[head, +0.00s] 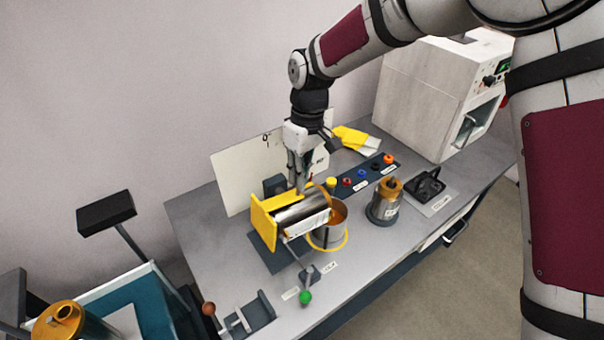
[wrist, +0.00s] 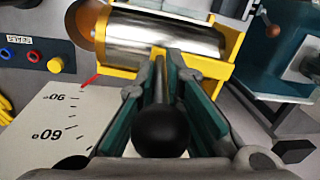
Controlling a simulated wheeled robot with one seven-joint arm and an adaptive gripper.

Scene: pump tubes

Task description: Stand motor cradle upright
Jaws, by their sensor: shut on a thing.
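The motor cradle (head: 262,226) is a yellow frame around a shiny silver cylinder (head: 300,209). The cylinder lies close to level, above a dark base plate (head: 268,250) on the bench. In the wrist view the cradle's yellow edge (wrist: 150,70) runs just beyond my fingertips, and the cylinder shows behind it. My gripper (head: 299,188) comes down from above at the cradle. Its fingers (wrist: 163,75) are closed around a thin handle rod with a black ball knob (wrist: 161,131). The rod reaches to the cradle's edge; its joint there is partly hidden.
A white dial board (head: 235,172) stands behind the cradle, with a red pointer (wrist: 91,80) near its 90 mark. A green-knobbed lever (head: 306,297) is in front. A brass-topped canister (head: 385,204) stands farther right.

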